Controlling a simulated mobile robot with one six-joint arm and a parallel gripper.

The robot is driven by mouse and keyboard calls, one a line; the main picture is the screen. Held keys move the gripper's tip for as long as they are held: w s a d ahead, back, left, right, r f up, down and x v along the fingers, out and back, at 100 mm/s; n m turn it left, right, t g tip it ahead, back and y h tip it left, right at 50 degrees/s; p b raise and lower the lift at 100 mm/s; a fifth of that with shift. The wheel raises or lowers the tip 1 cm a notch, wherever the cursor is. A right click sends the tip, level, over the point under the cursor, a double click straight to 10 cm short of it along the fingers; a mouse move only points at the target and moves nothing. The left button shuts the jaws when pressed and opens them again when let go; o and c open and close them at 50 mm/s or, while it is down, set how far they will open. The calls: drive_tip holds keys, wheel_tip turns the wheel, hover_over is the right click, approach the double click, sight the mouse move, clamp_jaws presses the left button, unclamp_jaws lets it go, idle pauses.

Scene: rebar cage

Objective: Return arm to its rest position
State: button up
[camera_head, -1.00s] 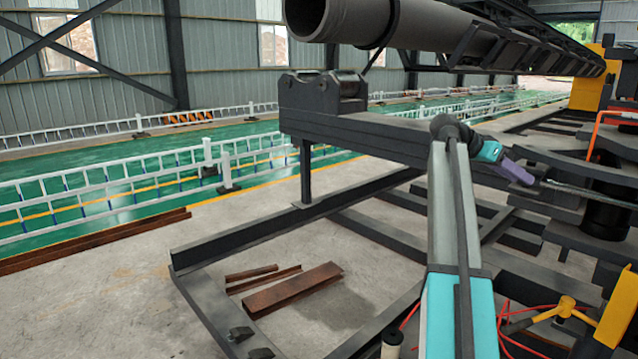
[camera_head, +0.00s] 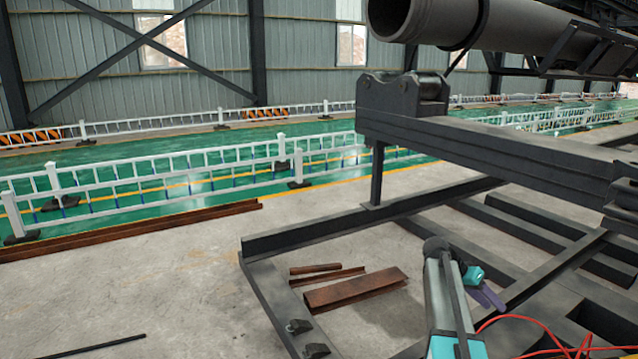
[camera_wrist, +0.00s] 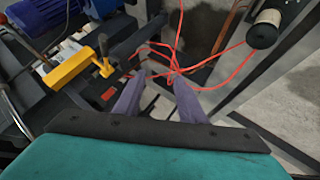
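My arm (camera_head: 442,300) rises from the bottom of the head view, right of centre, and bends at a dark elbow joint. Its teal wrist points to the right. My gripper (camera_head: 487,297) shows there as small purple fingers in front of the dark steel frame. In the wrist view my gripper (camera_wrist: 160,77) has its two purple fingers apart. Nothing is held between them. Red cables (camera_wrist: 172,58) lie beyond the fingertips.
A dark steel frame (camera_head: 340,222) stands close around my arm, with a raised beam (camera_head: 480,148) and large pipe (camera_head: 540,30) above. Rusty steel pieces (camera_head: 355,289) lie on the floor. A yellow lever (camera_wrist: 75,72) and motor (camera_wrist: 42,15) are near the gripper. Open floor lies left.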

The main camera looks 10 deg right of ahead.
drive_tip(key=s+a+f+n+y, duration=0.1)
drive_tip(key=s+a+f+n, duration=0.3)
drive_tip(key=a+f, duration=0.9)
drive_tip(key=s+a+f+n+y, duration=0.2)
drive_tip(key=s+a+f, duration=0.6)
drive_tip(key=f, duration=0.9)
drive_tip(key=s+a+f+n+y, duration=0.2)
drive_tip(key=s+a+f, duration=0.2)
drive_tip(key=s+a, duration=0.3)
drive_tip(key=s+a+f+n+g+y, duration=0.1)
drive_tip(key=s+a+f+n+y, duration=0.1)
drive_tip(key=s+a+f, duration=0.3)
drive_tip(key=s+a+f+n+g+y, duration=0.1)
drive_tip(key=s+a+f, duration=0.4)
drive_tip(key=s+a, duration=0.5)
drive_tip(key=s+n+y, duration=0.1)
drive_tip(key=s+n, duration=0.1)
drive_tip(key=s, duration=0.2)
drive_tip(key=shift+s+a, duration=0.2)
drive_tip(key=shift+a, duration=0.15)
drive_tip(key=shift+c, duration=0.7)
drive_tip(key=shift+s, duration=0.1)
